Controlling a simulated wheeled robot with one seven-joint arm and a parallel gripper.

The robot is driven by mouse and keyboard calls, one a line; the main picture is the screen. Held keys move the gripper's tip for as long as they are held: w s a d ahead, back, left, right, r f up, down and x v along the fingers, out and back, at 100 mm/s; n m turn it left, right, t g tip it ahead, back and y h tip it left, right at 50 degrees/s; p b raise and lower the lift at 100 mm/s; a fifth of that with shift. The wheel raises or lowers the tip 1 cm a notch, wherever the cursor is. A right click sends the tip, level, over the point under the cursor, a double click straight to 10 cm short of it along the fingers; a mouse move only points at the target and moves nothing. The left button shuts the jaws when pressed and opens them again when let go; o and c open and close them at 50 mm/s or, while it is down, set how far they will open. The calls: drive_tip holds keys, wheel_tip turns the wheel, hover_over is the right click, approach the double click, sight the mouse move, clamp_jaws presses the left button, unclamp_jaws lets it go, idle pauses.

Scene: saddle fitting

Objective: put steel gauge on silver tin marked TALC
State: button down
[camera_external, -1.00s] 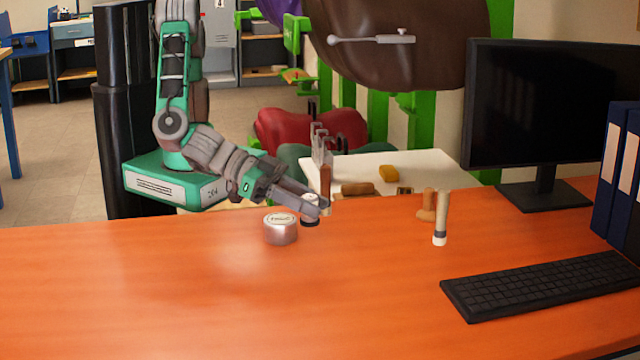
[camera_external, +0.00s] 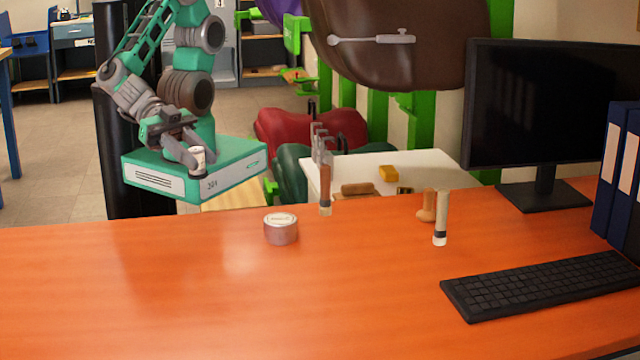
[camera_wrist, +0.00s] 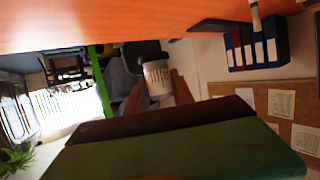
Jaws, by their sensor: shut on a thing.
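The silver tin (camera_external: 281,231) is a low round tin with a pale printed lid, standing on the orange table; its lettering is too small to read for sure. My gripper (camera_external: 191,158) is up at the left, beyond the table edge and well away from the tin. It is shut on a small pale cylinder with a printed label (camera_external: 197,161). The labelled cylinder also shows between the fingers in the wrist view (camera_wrist: 157,82). I cannot tell whether this cylinder is the steel gauge. A steel pronged tool with a brown handle (camera_external: 325,185) stands right of the tin.
A cream-handled tool (camera_external: 441,215) stands further right, beside a small brown piece (camera_external: 426,207). A keyboard (camera_external: 545,285), monitor (camera_external: 545,120) and blue binders (camera_external: 618,170) fill the right. A white side table (camera_external: 425,170) is behind. The table's left and front are clear.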

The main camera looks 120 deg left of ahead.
drive_tip(key=s+a+r+m+h+p, duration=0.1)
drive_tip(key=s+a+r, duration=0.1)
drive_tip(key=s, duration=0.4)
drive_tip(key=w+a+f+n+y, duration=0.15)
drive_tip(key=a+n+y, duration=0.5)
drive_tip(key=a, duration=1.05)
drive_tip(key=y+b, duration=0.1)
drive_tip(key=b, duration=1.2)
hover_over(280, 219)
wheel_tip(280, 219, down, 10)
drive_tip(key=shift+s+a+r, duration=0.1)
drive_tip(key=shift+r, duration=0.05)
wheel_tip(280, 219, down, 3)
drive_tip(key=shift+f, duration=0.3)
drive_tip(key=c, duration=1.1)
unclamp_jaws()
